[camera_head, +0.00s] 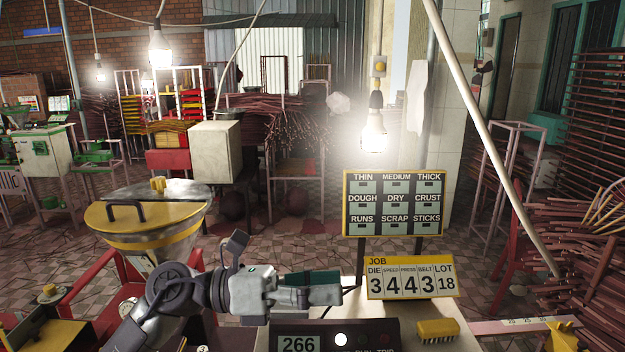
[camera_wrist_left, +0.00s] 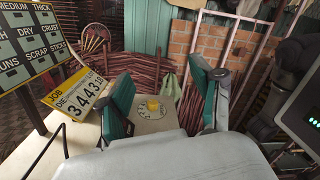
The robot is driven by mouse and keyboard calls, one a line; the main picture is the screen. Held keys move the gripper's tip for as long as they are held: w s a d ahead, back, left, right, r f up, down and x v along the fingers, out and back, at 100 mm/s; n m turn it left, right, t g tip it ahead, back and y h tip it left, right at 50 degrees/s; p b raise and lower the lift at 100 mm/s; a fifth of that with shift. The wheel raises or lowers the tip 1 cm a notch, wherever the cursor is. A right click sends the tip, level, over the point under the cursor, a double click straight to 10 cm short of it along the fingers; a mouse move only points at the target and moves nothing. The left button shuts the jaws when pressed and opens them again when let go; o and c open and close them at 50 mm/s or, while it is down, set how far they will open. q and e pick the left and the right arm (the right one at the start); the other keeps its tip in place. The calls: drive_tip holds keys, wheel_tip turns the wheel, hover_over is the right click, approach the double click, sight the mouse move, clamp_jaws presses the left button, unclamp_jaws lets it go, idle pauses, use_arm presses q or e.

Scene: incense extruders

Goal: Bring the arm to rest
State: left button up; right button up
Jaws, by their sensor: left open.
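My left arm comes in from the lower left in the head view, and its left gripper (camera_head: 338,286) points right, above the counter with the display. In the left wrist view the left gripper (camera_wrist_left: 165,98) shows its two green-padded fingers spread wide apart. Nothing is held between them. My right gripper is not in view.
A job board (camera_head: 411,278) and a label board (camera_head: 394,203) stand behind the gripper. A display reading 266 (camera_head: 298,345) and a yellow block (camera_head: 437,329) lie in front. A hopper with a yellow lid (camera_head: 150,217) stands left. Incense sticks (camera_head: 590,235) are piled right.

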use_arm(q)
drive_tip(key=w+a+n+t+y, duration=0.25)
drive_tip(key=a+n+t, duration=0.25)
drive_tip(key=n+t, duration=0.65)
drive_tip(key=w+a+n+t+y, duration=0.2)
drive_tip(key=w+a+n+t, duration=0.15)
drive_tip(key=n+t, duration=0.8)
drive_tip(key=s+a+f+n+g+y, duration=0.1)
drive_tip(key=a+f+n+g+y, duration=0.1)
drive_tip(key=a+f+n+y, duration=0.35)
drive_tip(key=s+a+f+n+g+y, duration=0.2)
drive_tip(key=a+f+n+g+y, duration=0.15)
drive_tip(key=f+n, duration=0.4)
drive_tip(key=s+a+f+n+g+y, duration=0.1)
drive_tip(key=a+f+n+g+y, duration=0.15)
drive_tip(key=f+n+y, duration=0.45)
drive_tip(key=s+a+f+n+g+h, duration=0.1)
drive_tip(key=s+f+n+g, duration=0.1)
drive_tip(key=s+f+g, duration=0.65)
drive_tip(key=s+a+f+n+g+h, duration=0.1)
drive_tip(key=s+f+n+g, duration=0.2)
drive_tip(key=s+f, duration=1.15)
drive_tip(key=f, duration=1)
drive_tip(key=s+f, duration=0.2)
drive_tip(key=f, duration=0.9)
drive_tip(key=s+a+f+g, duration=0.2)
drive_tip(key=s+a+f, duration=0.1)
drive_tip(key=s+f, duration=1.3)
drive_tip(key=shift+m, duration=0.4)
drive_tip(key=shift+s+a, duration=0.1)
